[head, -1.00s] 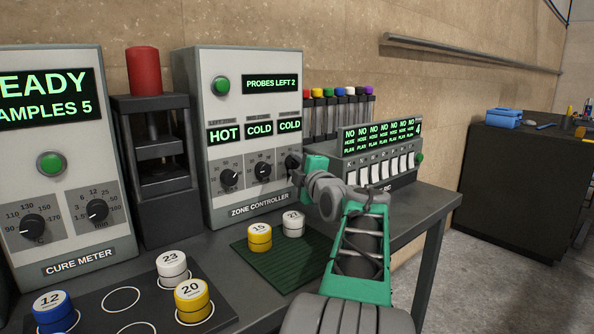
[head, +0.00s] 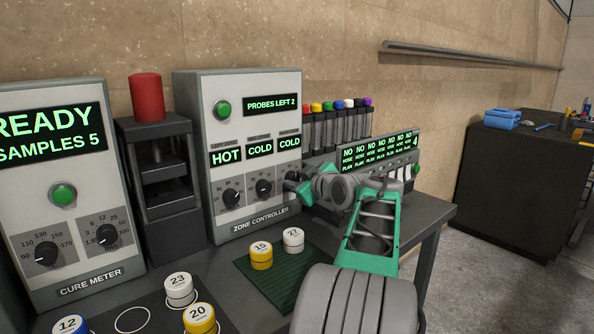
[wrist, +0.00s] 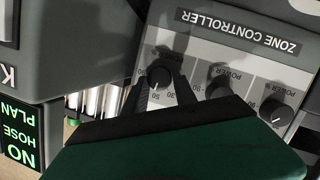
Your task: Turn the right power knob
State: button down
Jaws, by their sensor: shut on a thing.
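The zone controller (head: 247,144) is a grey panel with three black power knobs under displays reading HOT, COLD, COLD. My gripper (head: 295,183) is at the rightmost one, whose body it mostly hides in the head view. In the wrist view, upside down, the right power knob (wrist: 160,78) sits at the left of the row, between my two dark fingers. My gripper is shut on this knob. The middle power knob (head: 263,188) and left power knob (head: 231,197) stand free to its left; their pointers differ little.
The hose plan box (head: 375,160) with a row of white switches stands just right of my gripper. Several capped tubes (head: 335,125) are behind it. Numbered pucks (head: 261,255) sit on a green mat (head: 290,285) below. The cure meter (head: 60,190) and a dark press (head: 160,190) are left.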

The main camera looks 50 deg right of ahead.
jog(key=m+p, duration=0.1)
jog(key=p, duration=0.1)
jog(key=r+m+y+p, duration=0.1)
jog(key=p, duration=0.1)
jog(key=shift+d+m+y, duration=0.15)
jog(key=shift+m+y, duration=0.15)
jog(key=shift+m, duration=0.1)
jog(key=m+p, duration=0.1)
jog(key=p, duration=0.1)
jog(key=m+y+p, duration=0.1)
jog(key=p, duration=0.2)
jog(key=shift+d+f+m, duration=0.1)
jog(key=shift+f+m, duration=0.15)
jog(key=shift+m, duration=0.05)
jog(key=c, duration=1)
grip_release()
jog(key=shift+f, duration=0.15)
jog(key=d+v, duration=0.1)
jog(key=v, duration=0.6)
jog(key=shift+s+a, duration=0.35)
jog(key=shift+a, duration=0.1)
jog(key=shift+r, duration=0.25)
